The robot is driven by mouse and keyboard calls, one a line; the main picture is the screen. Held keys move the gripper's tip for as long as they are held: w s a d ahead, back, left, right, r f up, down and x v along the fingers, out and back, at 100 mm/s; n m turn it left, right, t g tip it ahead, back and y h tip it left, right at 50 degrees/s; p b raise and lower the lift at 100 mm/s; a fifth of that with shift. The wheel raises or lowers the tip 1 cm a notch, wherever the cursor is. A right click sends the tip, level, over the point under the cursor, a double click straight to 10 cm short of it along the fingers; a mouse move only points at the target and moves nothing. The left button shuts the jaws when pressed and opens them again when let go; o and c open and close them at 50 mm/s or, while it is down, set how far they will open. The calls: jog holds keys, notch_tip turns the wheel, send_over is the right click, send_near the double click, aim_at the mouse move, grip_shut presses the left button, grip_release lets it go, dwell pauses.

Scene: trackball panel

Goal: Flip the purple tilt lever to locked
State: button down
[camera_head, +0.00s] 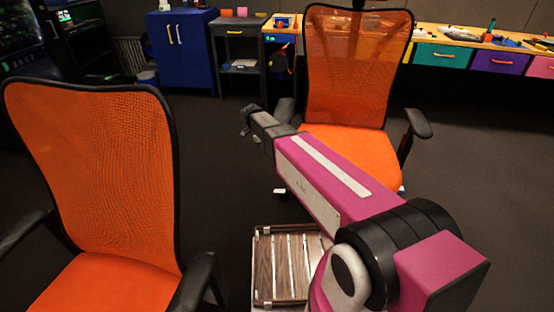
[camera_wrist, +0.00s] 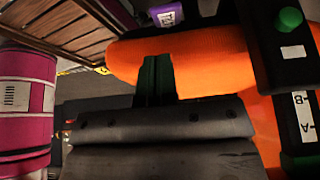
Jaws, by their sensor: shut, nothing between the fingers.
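A small purple piece with a white label (camera_wrist: 167,14) shows at the top edge of the wrist view, beside the orange chair seat (camera_wrist: 200,60). It looks like the purple tilt lever, but it is partly cut off and its position cannot be told. My gripper (camera_wrist: 158,75) is shut and empty in the wrist view, its dark fingers in front of the orange seat and apart from the purple piece. In the head view my arm reaches toward the far orange chair (camera_head: 345,140); the fingers and the lever cannot be made out there.
A black part with a green knob (camera_wrist: 290,19) and A and B labels stands at the right of the wrist view. Another orange chair (camera_head: 95,170) is at the left. A blue cabinet (camera_head: 190,60) and a workbench (camera_head: 470,42) stand behind. Dark floor (camera_head: 480,180) is clear at right.

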jog(key=x, duration=1)
notch_tip(320, 180, down, 9)
jog(key=a+h, duration=0.2)
jog(key=shift+w+g+h, duration=0.15)
jog(key=shift+g+h, duration=0.15)
dwell(0.3)
jog(key=shift+a+r, duration=0.1)
jog(key=shift+a, duration=0.05)
jog(key=v, duration=1.1)
jog(key=shift+r, duration=0.15)
